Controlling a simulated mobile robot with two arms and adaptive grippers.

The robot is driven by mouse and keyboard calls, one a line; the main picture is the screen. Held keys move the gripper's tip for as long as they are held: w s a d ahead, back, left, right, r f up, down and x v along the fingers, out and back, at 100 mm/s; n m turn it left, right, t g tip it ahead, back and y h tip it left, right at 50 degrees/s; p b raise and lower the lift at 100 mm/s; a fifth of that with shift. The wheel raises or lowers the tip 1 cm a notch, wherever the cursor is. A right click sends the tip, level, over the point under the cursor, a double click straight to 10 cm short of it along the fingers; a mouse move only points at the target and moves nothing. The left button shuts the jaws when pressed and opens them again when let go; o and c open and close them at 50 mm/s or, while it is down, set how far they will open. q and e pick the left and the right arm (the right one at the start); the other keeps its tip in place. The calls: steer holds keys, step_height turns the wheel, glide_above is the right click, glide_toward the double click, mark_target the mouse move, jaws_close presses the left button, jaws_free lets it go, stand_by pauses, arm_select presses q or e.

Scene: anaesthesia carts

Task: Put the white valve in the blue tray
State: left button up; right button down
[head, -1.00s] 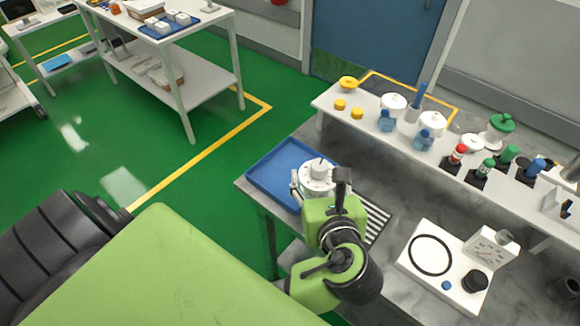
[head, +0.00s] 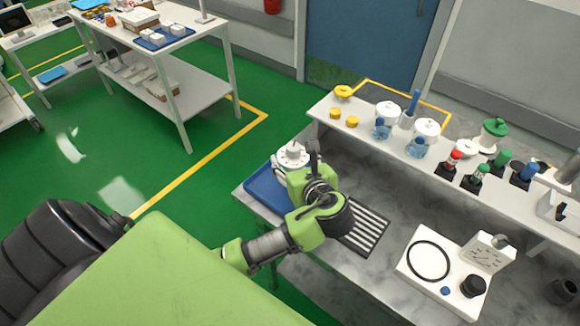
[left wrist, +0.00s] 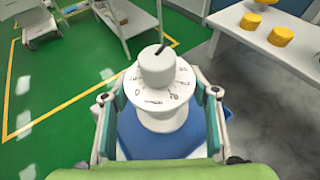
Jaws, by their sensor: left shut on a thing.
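The white valve (head: 293,154) has a round dial with dark markings and a knob on top. It is upright between the fingers of my left gripper (head: 290,168), which is shut on it. In the left wrist view the valve (left wrist: 160,82) stands between both fingers of the gripper (left wrist: 161,105), with the blue tray (left wrist: 135,140) beneath and around it. In the head view the tray (head: 262,190) lies at the near left corner of the grey bench, partly hidden by my arm. I cannot tell whether the valve touches the tray floor. My right gripper is not in view.
A striped dark mat (head: 366,232) lies right of the tray. A white device with a black ring (head: 428,262) and a gauge stands further right. A raised white shelf (head: 400,150) behind holds jars, yellow caps and coloured-top bottles. Bare grey bench lies between.

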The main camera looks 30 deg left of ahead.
arm_select(q)
steer(key=shift+w+a+f, duration=0.25)
steer(key=shift+a+f, duration=0.2)
steer(key=shift+f, duration=0.1)
steer(key=f, duration=0.3)
steer(key=shift+w+a+f+p, duration=0.15)
steer(key=shift+a+f+p, duration=0.15)
steer(key=shift+f+p, duration=0.1)
steer(key=shift+f, duration=0.15)
steer(key=o, duration=1.3)
steer(key=b+v, duration=0.1)
steer(key=v, duration=1.1)
